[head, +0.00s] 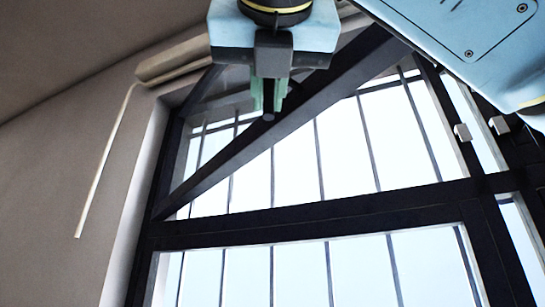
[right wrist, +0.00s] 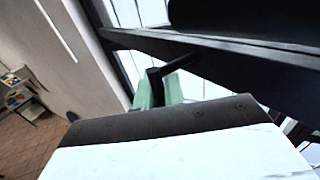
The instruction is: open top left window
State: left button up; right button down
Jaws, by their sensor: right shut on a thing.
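The top left window (head: 282,147) has a dark frame, and its sash stands tilted out of the frame. The sash's dark edge bar (head: 225,158) runs diagonally up to the right, with a gap of bright sky between it and the frame. My right gripper (head: 268,96), with green fingers, is at this bar and shut on the dark window handle (head: 268,117). In the right wrist view, the handle (right wrist: 154,74) shows between the green fingers (right wrist: 158,90). The gripped part is mostly hidden by the fingers. My left gripper is not in view.
A lower window pane (head: 300,272) sits below a dark crossbar (head: 330,212). A pale box (head: 170,62) with a hanging rod (head: 105,165) is on the left wall. Small grey blocks (head: 462,132) sit on the right frame. A shelf (right wrist: 24,95) stands far off left.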

jog(key=c, duration=1.8)
grip_release()
jog(key=shift+s, duration=0.1)
jog(key=shift+o, duration=0.2)
jog(key=shift+s+d, duration=0.1)
jog(key=shift+d, duration=0.05)
jog(key=shift+s, duration=0.1)
jog(key=shift+s, duration=0.3)
jog(key=s+b, duration=0.3)
jog(key=s, duration=0.9)
jog(key=shift+s+d, duration=0.3)
jog(key=shift+d, duration=0.05)
